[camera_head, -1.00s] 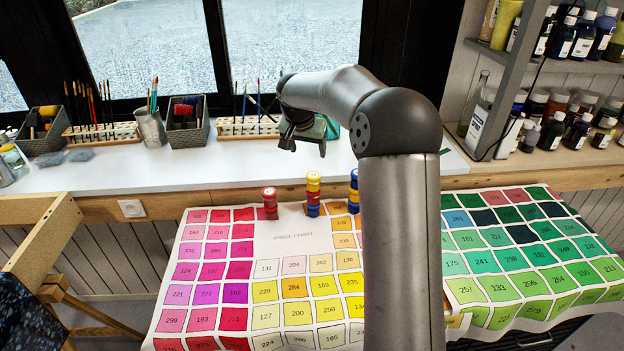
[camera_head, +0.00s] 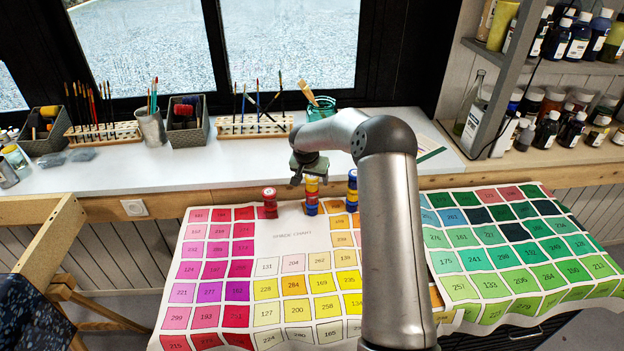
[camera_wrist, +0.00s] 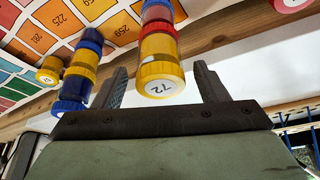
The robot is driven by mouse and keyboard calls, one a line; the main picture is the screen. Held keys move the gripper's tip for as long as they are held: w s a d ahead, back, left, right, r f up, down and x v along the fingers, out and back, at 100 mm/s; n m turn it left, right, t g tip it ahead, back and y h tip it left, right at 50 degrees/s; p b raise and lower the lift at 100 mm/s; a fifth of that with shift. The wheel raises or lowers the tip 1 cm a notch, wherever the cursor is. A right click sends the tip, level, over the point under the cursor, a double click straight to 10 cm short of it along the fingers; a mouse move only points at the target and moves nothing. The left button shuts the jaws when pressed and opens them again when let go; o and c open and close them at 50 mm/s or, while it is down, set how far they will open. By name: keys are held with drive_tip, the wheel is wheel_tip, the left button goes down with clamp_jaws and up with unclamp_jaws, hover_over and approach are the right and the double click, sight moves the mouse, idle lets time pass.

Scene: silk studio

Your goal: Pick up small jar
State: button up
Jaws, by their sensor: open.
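A stack of small jars (camera_head: 312,196) with yellow, red and blue parts stands at the back of the colour chart. Its top jar (camera_wrist: 160,80), with a yellow lid marked 72, faces the wrist camera. My gripper (camera_head: 304,180) is at the top of this stack, and in the wrist view my open gripper (camera_wrist: 161,72) has one finger on each side of the top jar. Gaps show between jar and fingers; how deep the fingers reach is unclear. A red jar stack (camera_head: 270,203) stands to the left, and a blue-and-yellow stack (camera_head: 352,192) to the right.
The colour chart (camera_head: 305,236) covers the front table. Behind is a white counter (camera_head: 210,170) with a brush rack (camera_head: 250,126), a metal cup (camera_head: 150,128) and a green glass jar (camera_head: 322,106). A bottle shelf (camera_head: 493,118) stands at right.

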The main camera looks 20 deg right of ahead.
drive_tip(key=shift+w+d+f, duration=0.1)
drive_tip(key=shift+w+f, duration=0.15)
drive_tip(key=shift+f, duration=0.4)
drive_tip(key=c, duration=1.1)
drive_tip(key=shift+r, duration=0.2)
